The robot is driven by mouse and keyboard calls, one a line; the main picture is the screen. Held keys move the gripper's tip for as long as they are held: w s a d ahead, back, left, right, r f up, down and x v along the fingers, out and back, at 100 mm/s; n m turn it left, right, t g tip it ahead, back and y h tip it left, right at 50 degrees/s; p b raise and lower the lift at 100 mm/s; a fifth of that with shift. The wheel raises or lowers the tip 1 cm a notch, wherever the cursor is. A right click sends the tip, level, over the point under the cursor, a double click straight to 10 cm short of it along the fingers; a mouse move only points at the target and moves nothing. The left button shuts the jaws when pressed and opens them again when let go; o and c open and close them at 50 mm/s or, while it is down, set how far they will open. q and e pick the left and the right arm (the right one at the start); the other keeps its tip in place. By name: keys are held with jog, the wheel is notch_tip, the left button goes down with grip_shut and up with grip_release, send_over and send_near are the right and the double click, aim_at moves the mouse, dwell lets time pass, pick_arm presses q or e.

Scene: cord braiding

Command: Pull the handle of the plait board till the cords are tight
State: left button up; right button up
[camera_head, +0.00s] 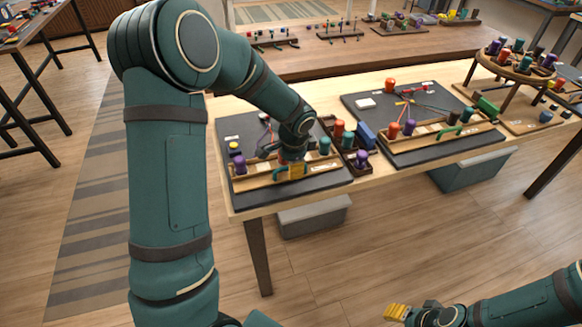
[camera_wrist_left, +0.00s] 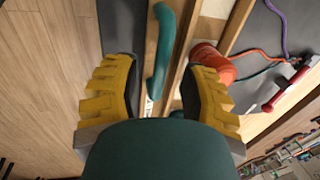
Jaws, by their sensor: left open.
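The plait board at the left of the table (camera_head: 330,181) is a dark slab with a wooden rail along its front. Its curved green handle shows in the left wrist view (camera_wrist_left: 161,50), upright in the picture. My left gripper (camera_head: 290,170) is over the front rail in the head view. In the left wrist view its yellow fingers (camera_wrist_left: 160,95) are open, one on each side of the handle's near end, with gaps. An orange bobbin (camera_wrist_left: 213,62) is beside the right finger. Purple, green and red cords show beyond it. My right gripper (camera_head: 396,312) is low at the bottom right, away from the table.
A second dark board with a green handle (camera_head: 440,132) lies to the right. A tray with orange, teal and purple bobbins (camera_head: 347,148) stands between the boards. A round stand of bobbins (camera_head: 518,62) is at the right. Open floor lies in front.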

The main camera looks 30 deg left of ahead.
pick_arm(q)
jog(key=shift+f, duration=0.35)
jog(key=shift+c, duration=0.3)
grip_shut()
jog(key=shift+s, duration=0.1)
